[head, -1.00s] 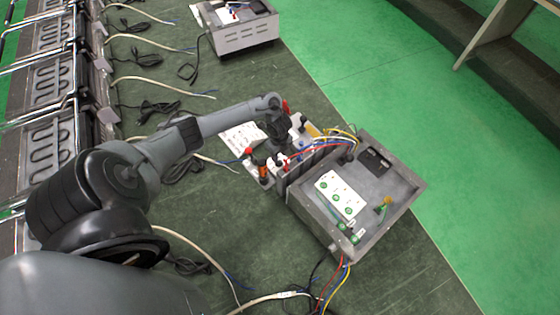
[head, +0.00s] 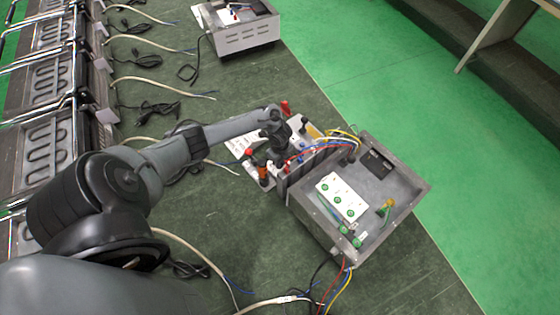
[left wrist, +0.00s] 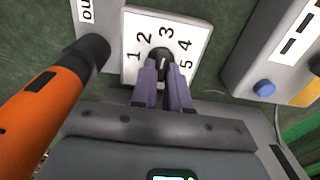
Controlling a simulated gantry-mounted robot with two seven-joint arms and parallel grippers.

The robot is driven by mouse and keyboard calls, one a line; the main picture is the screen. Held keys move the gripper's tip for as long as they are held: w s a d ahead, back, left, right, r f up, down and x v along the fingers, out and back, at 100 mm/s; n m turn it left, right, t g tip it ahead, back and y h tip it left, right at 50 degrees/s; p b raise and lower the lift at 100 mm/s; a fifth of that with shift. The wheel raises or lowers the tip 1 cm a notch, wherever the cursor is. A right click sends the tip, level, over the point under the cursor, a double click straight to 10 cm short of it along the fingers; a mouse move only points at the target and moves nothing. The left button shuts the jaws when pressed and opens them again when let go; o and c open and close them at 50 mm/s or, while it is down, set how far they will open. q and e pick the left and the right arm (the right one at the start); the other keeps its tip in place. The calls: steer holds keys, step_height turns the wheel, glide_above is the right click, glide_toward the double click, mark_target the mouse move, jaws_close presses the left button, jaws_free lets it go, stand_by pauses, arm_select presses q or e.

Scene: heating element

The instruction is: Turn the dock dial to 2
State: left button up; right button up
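The dock dial is a black round knob (left wrist: 162,58) on a white plate (left wrist: 198,38) marked 1 to 5, seen in the left wrist view. The white mark on the knob seems to point toward 3. My left gripper (left wrist: 163,80) has its two purple fingers at the knob's near side, one on each side of it. The gap between them is narrow, and I cannot tell whether they press on the knob. In the head view my left gripper (head: 280,140) is down over the dock panel and hides the dial. My right gripper is not in view.
An orange-handled black plug (left wrist: 50,100) stands close left of the dial. A grey box with a blue button (left wrist: 264,89) is to the right. In the head view a grey open box (head: 385,200) with wires and a white socket plate (head: 340,197) stands beside the dock.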

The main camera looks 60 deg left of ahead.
arm_select(q)
jaws_close()
steer(key=n+p, duration=0.3)
steer(key=shift+r, duration=0.2)
steer(key=n+p, duration=0.2)
steer(key=n, duration=0.1)
steer(key=shift+w, duration=0.1)
steer(key=shift+f+n+p, duration=0.15)
steer(key=shift+n+p, duration=0.65)
steer(key=shift+n, duration=0.7)
steer(key=shift+a, duration=0.1)
steer(key=o, duration=0.6)
jaws_free()
